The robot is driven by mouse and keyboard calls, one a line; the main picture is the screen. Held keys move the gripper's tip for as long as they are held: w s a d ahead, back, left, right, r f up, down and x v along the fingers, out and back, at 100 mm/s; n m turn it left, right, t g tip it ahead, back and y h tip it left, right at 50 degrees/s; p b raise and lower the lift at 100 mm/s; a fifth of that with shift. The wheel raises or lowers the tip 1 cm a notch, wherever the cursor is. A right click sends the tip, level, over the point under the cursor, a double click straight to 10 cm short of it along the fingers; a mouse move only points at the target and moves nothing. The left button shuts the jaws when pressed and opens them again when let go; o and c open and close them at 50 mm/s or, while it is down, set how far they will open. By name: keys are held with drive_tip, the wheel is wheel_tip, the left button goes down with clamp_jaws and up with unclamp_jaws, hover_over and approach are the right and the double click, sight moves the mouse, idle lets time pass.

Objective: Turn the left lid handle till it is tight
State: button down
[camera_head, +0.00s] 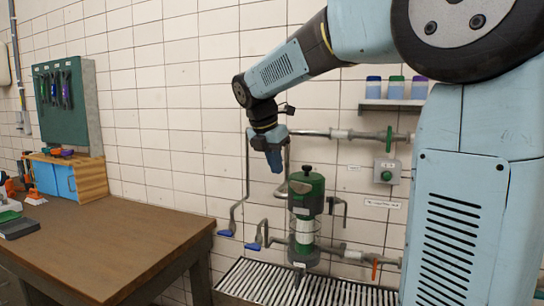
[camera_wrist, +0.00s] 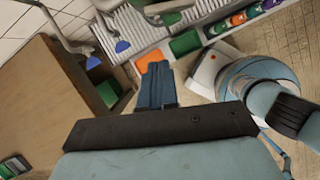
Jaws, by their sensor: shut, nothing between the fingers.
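The green and white vessel (camera_head: 305,215) stands upright on the pipework by the tiled wall, with a green lid (camera_head: 306,184) and a dark knob on top. A grey bent handle (camera_head: 338,204) shows at the lid's right side. I cannot clearly make out the left lid handle; the lid's left edge is small and dark in the head view. My gripper (camera_head: 277,162) is above and left of the lid, pointing down, apart from it. In the wrist view my gripper (camera_wrist: 157,80) is shut and empty, its blue fingers together.
A slatted grate (camera_head: 300,287) lies below. A brown workbench (camera_head: 110,240) fills the left. A shelf with bottles (camera_head: 392,104) and a green-button box (camera_head: 388,176) are right of the vessel.

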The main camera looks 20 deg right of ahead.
sight(300, 188)
drive_tip(key=w+d+f, duration=0.3)
drive_tip(key=d+f, duration=0.2)
drive_tip(key=shift+w, duration=0.3)
drive_tip(key=shift+a, duration=0.2)
